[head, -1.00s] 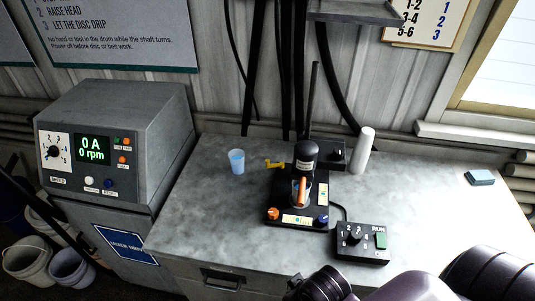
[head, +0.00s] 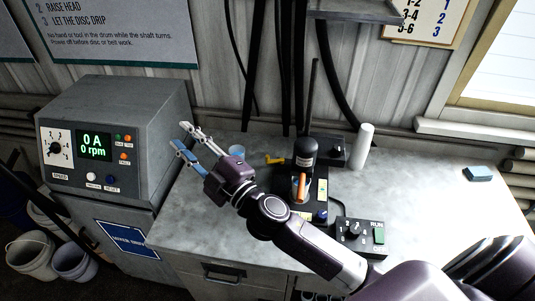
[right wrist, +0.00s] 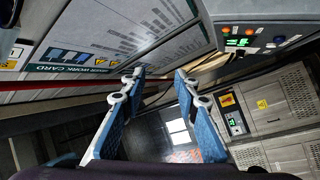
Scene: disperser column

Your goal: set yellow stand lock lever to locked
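The yellow lock lever (head: 275,160) sticks out to the left from the black stand (head: 304,155) on the grey bench in the head view. My right gripper (head: 181,135) is raised to the left of the lever, clear of it, with its arm reaching across in front of the stand. Its two blue-padded fingers are apart and empty. The right wrist view also shows the open fingers (right wrist: 158,78) with nothing between them; the lever is not seen there. My left gripper is not in view.
A pale blue cup (head: 237,150) stands behind my right gripper, left of the lever. A white cylinder (head: 363,146) and a black control box (head: 361,234) stand right of the stand. A grey drive cabinet (head: 155,130) is at the left.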

